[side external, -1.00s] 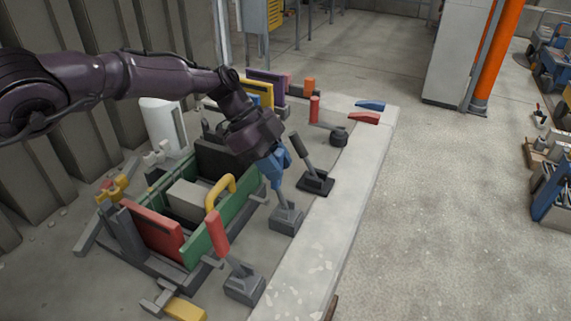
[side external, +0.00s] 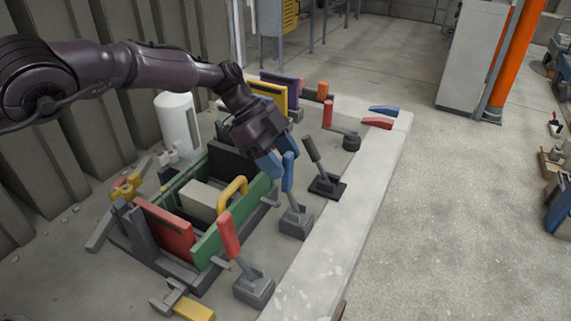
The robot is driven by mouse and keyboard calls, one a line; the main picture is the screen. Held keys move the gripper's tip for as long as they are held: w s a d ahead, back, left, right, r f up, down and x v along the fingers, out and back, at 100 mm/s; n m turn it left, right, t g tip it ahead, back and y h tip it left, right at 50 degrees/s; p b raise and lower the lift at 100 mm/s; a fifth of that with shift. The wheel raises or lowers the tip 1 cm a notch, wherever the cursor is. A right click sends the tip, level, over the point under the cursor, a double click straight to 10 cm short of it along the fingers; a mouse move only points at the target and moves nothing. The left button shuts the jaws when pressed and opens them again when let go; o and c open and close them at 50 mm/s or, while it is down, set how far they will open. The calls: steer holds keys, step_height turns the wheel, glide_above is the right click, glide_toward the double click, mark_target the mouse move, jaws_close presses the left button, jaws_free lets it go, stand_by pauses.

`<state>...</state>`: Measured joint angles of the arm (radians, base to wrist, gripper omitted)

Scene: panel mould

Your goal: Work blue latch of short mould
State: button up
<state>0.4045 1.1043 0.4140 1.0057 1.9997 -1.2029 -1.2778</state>
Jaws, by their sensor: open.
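The blue latch (side external: 288,172) is a lever with a blue handle on a grey stem. It stands nearly upright, tilted slightly left, on a grey base beside the mould. The mould (side external: 207,247) has green long sides, a red end panel and a grey block inside. My gripper (side external: 270,164) is open, with blue fingers pointing down, just left of the blue handle's upper part. It overlaps the handle's edge in the picture, and I cannot tell whether it touches. The far finger is largely hidden.
A red-handled lever (side external: 228,236) stands in front and a black lever (side external: 314,152) behind right. A yellow curved handle (side external: 233,186) rises over the mould. A white cylinder (side external: 178,122) stands at the back left. The pale slab edge (side external: 345,215) on the right is clear.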

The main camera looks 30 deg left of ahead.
steer(key=v, duration=1.1)
